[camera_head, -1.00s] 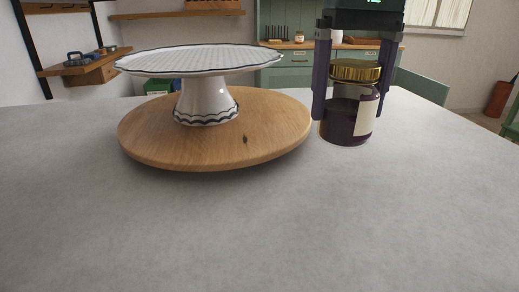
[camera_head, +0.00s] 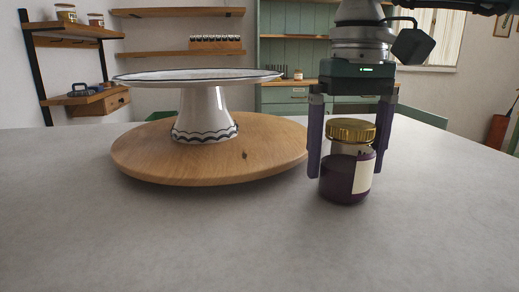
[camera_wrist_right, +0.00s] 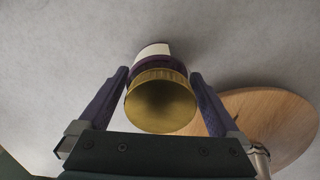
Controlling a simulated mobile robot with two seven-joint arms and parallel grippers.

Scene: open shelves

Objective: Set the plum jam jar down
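The plum jam jar (camera_head: 338,182) is dark purple with a pale label and a gold lid. It is upright on or just above the grey tabletop, to the right of the round wooden board; I cannot tell if its base touches. My right gripper (camera_head: 347,172) points straight down with one finger on each side of the jar and appears shut on it. In the right wrist view the gold lid (camera_wrist_right: 160,105) fills the space between the fingers (camera_wrist_right: 160,78), with part of the label beyond it. My left gripper is in neither view.
A white cake stand (camera_head: 205,115) with a dark wavy trim stands on the wooden board (camera_head: 225,170), close to my right gripper's left finger. The grey tabletop (camera_head: 200,240) is clear in front and to the right. Shelves and green cabinets stand far behind.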

